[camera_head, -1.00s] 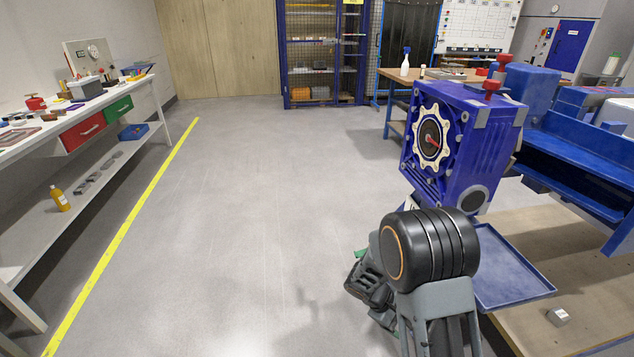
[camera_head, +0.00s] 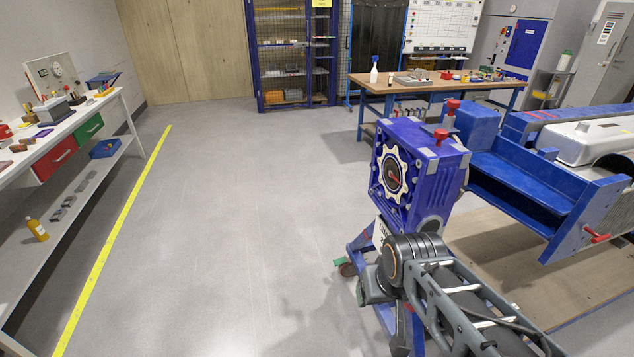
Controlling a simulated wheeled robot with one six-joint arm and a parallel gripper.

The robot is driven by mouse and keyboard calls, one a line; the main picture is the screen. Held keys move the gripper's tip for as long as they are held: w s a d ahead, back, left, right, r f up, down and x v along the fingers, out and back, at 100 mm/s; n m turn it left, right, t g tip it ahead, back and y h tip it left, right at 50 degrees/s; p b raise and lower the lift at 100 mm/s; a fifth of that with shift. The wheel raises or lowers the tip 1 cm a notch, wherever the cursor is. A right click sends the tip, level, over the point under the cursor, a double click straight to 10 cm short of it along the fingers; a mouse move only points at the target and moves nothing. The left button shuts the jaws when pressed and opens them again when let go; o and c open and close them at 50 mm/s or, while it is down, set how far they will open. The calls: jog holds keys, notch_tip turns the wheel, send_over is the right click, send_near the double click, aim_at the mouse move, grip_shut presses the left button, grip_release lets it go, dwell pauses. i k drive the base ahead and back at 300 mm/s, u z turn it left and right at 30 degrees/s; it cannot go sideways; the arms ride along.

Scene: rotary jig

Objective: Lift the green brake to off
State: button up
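The rotary jig is a blue box-like unit (camera_head: 425,190) with a pale scalloped ring on its left face, standing on a blue wheeled frame (camera_head: 357,240) right of centre. A small green brake (camera_head: 340,262) shows at a dark caster (camera_head: 348,270) at the left foot of this frame. It is too small for me to tell its tilt. My arm comes in from the lower right, with its dark joint in front of the jig. Its far end reaches down beside the frame, just right of the caster. My gripper's fingers are hidden.
A blue bench-like structure (camera_head: 540,190) stands to the right, with a red lever (camera_head: 597,237). A wooden-topped table (camera_head: 400,86) is behind the jig. A white workbench (camera_head: 75,115) runs along the left wall. The grey floor between yellow line and jig is clear.

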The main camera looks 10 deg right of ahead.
aim_at(342, 260)
jog(key=u, duration=0.4)
jog(key=i, duration=2.2)
jog(key=u, duration=0.55)
